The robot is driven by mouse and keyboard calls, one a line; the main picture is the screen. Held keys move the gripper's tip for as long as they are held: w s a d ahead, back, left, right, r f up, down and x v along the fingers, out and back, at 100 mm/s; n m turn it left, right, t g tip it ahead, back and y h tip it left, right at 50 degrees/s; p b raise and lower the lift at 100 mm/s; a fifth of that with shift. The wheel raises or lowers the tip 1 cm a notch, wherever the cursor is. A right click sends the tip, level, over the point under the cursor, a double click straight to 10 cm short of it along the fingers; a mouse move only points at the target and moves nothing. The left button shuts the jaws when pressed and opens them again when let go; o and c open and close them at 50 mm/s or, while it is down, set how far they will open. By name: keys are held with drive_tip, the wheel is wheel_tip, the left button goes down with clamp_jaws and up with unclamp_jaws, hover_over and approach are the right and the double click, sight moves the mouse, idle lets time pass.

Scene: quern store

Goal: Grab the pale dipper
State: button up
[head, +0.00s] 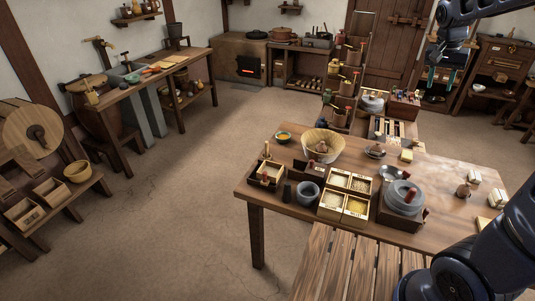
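My gripper (442,77) hangs at the upper right of the head view, high above the floor and well apart from the table. Its two teal fingertips are spread, with nothing seen between them. I cannot pick out the pale dipper for certain. A small upright pale wooden piece (267,150) stands by a small box at the left end of the table (450,172), but it is too small to tell what it is.
The table holds a pale basket (322,146), a divided box of grains (346,196), a grey round quern (405,196) and a dark bowl (308,193). A slatted bench (335,262) stands in front. A long workbench (140,82) lines the left wall. The floor between is clear.

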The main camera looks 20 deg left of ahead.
drive_tip(key=w+a+f+m+t+h, duration=0.1)
drive_tip(key=w+a+h, duration=0.15)
drive_tip(key=a, duration=0.75)
drive_tip(key=w+a+f+t+h, duration=0.15)
drive_tip(key=w+a, duration=0.25)
drive_tip(key=a, duration=0.5)
drive_tip(key=w+a+f+m+t+h, duration=0.15)
drive_tip(key=w+a, duration=0.25)
drive_tip(key=a, duration=0.6)
drive_tip(key=s+a+r+t, duration=0.25)
drive_tip(key=s+a, duration=0.45)
drive_tip(key=a, duration=0.5)
drive_tip(key=s+a+r+n+t, duration=0.15)
drive_tip(key=s+a+t, duration=0.35)
drive_tip(key=a, duration=0.6)
drive_tip(key=s+a+r+t, duration=0.25)
drive_tip(key=s+a, duration=0.55)
drive_tip(key=a, duration=0.4)
approach(267, 150)
wheel_tip(267, 150, up, 3)
drive_tip(key=shift+a+r+y, duration=0.1)
drive_tip(key=shift+r+y, duration=0.1)
drive_tip(key=shift+y, duration=0.15)
drive_tip(key=x, duration=1)
drive_tip(key=shift+w+f, duration=0.15)
drive_tip(key=shift+w, duration=0.2)
